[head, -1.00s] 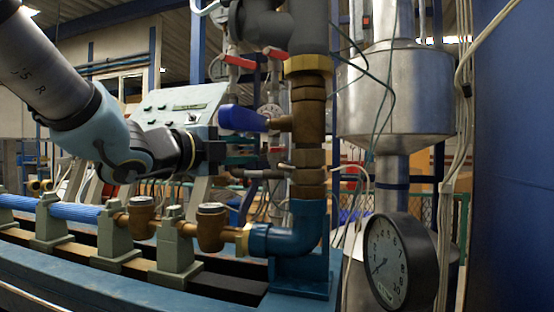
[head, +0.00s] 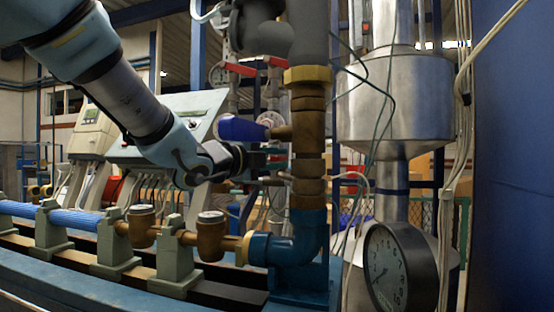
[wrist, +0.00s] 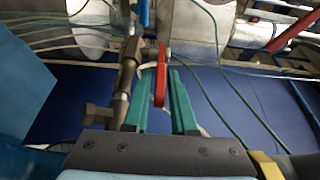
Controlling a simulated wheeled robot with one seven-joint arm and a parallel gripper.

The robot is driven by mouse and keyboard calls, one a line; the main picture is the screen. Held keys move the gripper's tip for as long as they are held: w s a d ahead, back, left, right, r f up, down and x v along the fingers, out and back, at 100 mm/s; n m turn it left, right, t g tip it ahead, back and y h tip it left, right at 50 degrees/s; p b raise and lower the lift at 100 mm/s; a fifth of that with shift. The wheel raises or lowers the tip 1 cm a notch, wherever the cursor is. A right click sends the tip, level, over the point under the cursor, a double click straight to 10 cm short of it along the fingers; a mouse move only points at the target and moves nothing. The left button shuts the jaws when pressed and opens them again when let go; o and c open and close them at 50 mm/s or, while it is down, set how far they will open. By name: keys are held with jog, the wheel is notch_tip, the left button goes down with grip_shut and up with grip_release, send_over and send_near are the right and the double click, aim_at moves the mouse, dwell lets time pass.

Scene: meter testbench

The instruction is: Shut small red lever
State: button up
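A small red lever (wrist: 161,77) shows in the wrist view, in the gap between the two green fingers of my gripper (wrist: 160,80). The fingers stand apart with visible space around the lever, so my gripper is open. The lever sits beside a brown pipe fitting (wrist: 127,75).
Another red lever (wrist: 290,32) lies at the right of the wrist view. Loose green cables (wrist: 235,110) hang near the gripper. In the head view a round gauge (head: 392,265) and a metal tank (head: 395,95) stand right of the pipe. Brass fittings (head: 211,238) lie below the arm.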

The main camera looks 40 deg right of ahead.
grip_shut()
dwell(1.2)
